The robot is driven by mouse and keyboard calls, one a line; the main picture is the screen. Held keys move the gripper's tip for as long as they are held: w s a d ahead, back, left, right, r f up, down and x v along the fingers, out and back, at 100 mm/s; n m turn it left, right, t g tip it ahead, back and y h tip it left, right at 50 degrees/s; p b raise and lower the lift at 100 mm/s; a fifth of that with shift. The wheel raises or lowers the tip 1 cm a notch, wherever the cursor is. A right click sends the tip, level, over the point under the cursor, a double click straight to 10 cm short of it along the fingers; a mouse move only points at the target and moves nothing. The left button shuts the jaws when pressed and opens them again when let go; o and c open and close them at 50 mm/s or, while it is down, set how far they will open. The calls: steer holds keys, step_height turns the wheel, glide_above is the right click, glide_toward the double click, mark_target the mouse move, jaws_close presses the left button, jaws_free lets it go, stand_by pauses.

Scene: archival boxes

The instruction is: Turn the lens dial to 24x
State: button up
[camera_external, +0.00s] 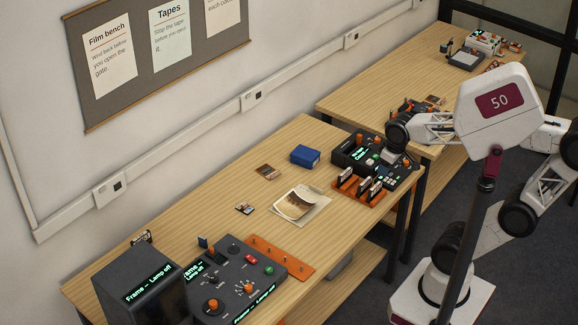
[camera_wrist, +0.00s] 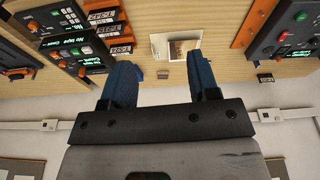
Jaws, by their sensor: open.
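The dark film console (camera_external: 238,275) sits at the near left end of the bench, with several orange and black knobs; its displays read "Frame – Lamp off". An orange knob (camera_external: 213,304) and a pointed orange dial (camera_external: 248,288) are on its top, but the labels are too small to tell which is the lens dial or its setting. The console also shows at the top right of the wrist view (camera_wrist: 285,45). My gripper (camera_wrist: 164,78) is open with nothing between its blue fingers. In the external view it is far from the console, above the tape unit (camera_external: 352,153).
A black box (camera_external: 140,285) with a display stands left of the console. An orange pegged plate (camera_external: 275,257) lies beside it. Photos, an envelope (camera_external: 300,206) and a blue box (camera_external: 305,156) lie mid-bench. Tape cartridges (camera_external: 360,187) stand in an orange rack. The wall is behind.

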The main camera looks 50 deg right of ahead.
steer(key=w+a+r+n, duration=0.1)
steer(key=w+a+n, duration=0.4)
steer(key=w+a, duration=0.7)
steer(key=n+g, duration=0.3)
steer(key=n, duration=0.9)
glide_toward(214, 278)
steer(key=shift+s+d+f, duration=0.1)
steer(key=shift+d+f, duration=0.35)
steer(key=shift+d, duration=0.05)
steer(key=shift+a+f, duration=0.25)
steer(key=shift+a, duration=0.2)
steer(key=shift+f, duration=0.1)
steer(key=shift+f, duration=3.8)
